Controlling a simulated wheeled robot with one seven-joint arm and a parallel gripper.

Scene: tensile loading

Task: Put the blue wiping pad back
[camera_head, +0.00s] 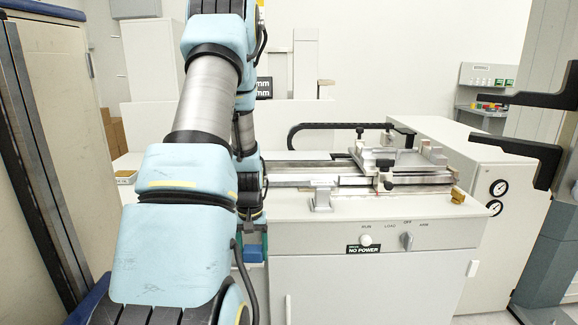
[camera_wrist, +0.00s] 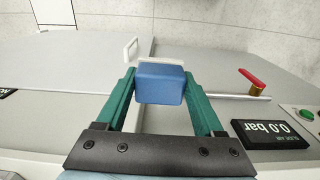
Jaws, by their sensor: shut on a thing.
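The blue wiping pad (camera_wrist: 160,84) is a small blue block in the wrist view. My gripper (camera_wrist: 160,85) has green fingers shut on its left and right sides. In the head view the blue pad (camera_head: 253,248) shows below my arm, in front of the machine's left front edge. My gripper is mostly hidden there behind my own arm links. A pale strip shows along the pad's far edge in the wrist view; I cannot tell if it belongs to the pad.
A white machine cabinet (camera_head: 365,290) carries a stage with rails and a clamp (camera_head: 400,160). A red-topped lever (camera_wrist: 252,82) and a "0.0 bar" display (camera_wrist: 272,134) are on the right in the wrist view. Black prongs (camera_head: 530,125) jut in at the right. A white handle (camera_wrist: 131,48) lies near the pad.

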